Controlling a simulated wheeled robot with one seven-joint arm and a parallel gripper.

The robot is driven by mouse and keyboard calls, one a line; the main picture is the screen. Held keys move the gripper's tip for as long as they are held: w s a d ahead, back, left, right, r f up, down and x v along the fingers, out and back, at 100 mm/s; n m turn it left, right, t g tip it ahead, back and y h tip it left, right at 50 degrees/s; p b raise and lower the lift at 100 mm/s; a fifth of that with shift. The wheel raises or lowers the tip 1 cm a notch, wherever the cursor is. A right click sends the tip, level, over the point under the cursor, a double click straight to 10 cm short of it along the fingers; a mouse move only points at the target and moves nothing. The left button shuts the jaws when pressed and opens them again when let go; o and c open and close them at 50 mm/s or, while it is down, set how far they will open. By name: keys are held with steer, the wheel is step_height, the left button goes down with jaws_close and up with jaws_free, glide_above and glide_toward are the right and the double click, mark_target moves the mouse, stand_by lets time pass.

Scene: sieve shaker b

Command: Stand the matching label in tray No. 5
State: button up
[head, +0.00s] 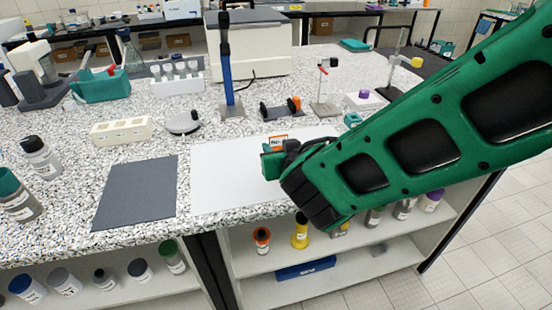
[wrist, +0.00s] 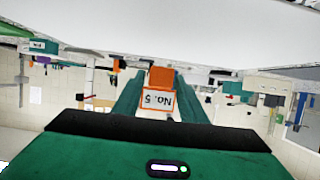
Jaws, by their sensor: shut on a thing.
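My gripper (head: 272,163) is shut on a small white label with an orange edge (head: 279,141), above the white mat (head: 225,180) in the head view. In the wrist view the label (wrist: 158,101) sits between the two green fingers (wrist: 160,88) and reads "No. 5" upside down. An orange part (wrist: 161,77) shows just above it there, also between the fingers. I cannot make out a tray marked No. 5 in either view. My forearm hides part of the bench's right side.
A dark mat (head: 138,195) lies left of the white one. A cream slotted block (head: 121,130), a round grey dish (head: 183,123), a blue-and-black stand (head: 231,85) and a small black device with orange (head: 280,109) stand behind. Bottles (head: 40,155) stand at the left. Both mats look mostly bare.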

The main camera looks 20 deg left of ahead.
steer(key=shift+f, duration=1.95)
steer(key=o, duration=1)
steer(key=shift+f, duration=0.1)
